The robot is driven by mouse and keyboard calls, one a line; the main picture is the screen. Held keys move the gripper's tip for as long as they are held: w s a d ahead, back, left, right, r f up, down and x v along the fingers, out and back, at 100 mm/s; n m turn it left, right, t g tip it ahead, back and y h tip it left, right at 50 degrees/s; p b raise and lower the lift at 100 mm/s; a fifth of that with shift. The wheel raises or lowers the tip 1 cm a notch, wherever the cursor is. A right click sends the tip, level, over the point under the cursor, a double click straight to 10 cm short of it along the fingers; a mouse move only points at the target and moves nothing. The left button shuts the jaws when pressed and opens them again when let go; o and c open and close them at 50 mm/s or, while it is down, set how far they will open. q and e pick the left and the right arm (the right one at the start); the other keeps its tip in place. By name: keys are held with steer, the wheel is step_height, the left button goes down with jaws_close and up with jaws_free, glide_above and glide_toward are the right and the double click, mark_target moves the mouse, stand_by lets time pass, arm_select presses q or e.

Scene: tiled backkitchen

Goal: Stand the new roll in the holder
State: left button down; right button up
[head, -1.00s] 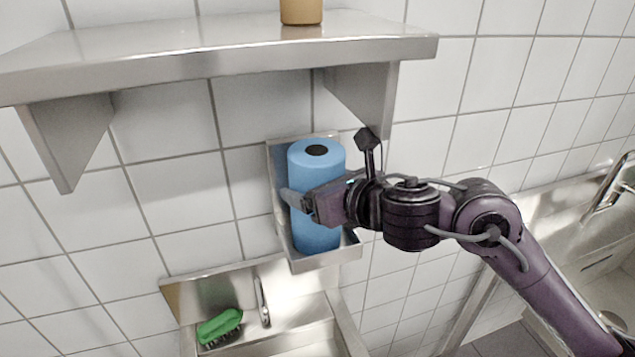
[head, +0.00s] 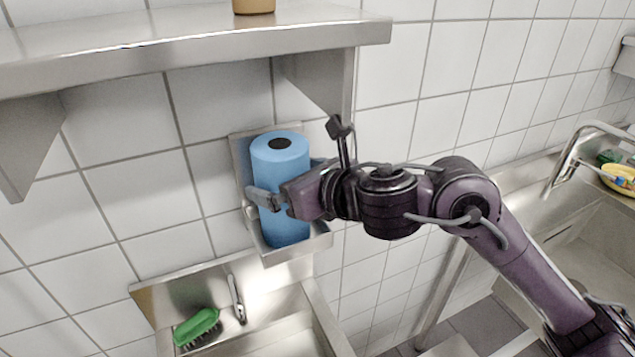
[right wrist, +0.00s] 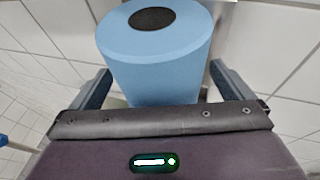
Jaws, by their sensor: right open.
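The blue roll (head: 283,165) stands upright in the metal holder (head: 296,254) on the tiled wall, with its dark core hole facing up. My right gripper (head: 284,192) is at the roll's mid-height, reaching in from the right. In the right wrist view the open fingers (right wrist: 160,90) lie on either side of the roll (right wrist: 156,60), with a gap showing at each side. The roll's lower front is partly hidden by the gripper in the head view. My left gripper is not in view.
A steel shelf (head: 180,40) juts out above the holder, with a tan container (head: 254,5) on it. Below are a small basin (head: 270,330) and a green brush (head: 197,327). A larger sink (head: 590,240) with a tap (head: 575,150) is at the right.

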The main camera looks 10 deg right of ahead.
steer(key=v, duration=1)
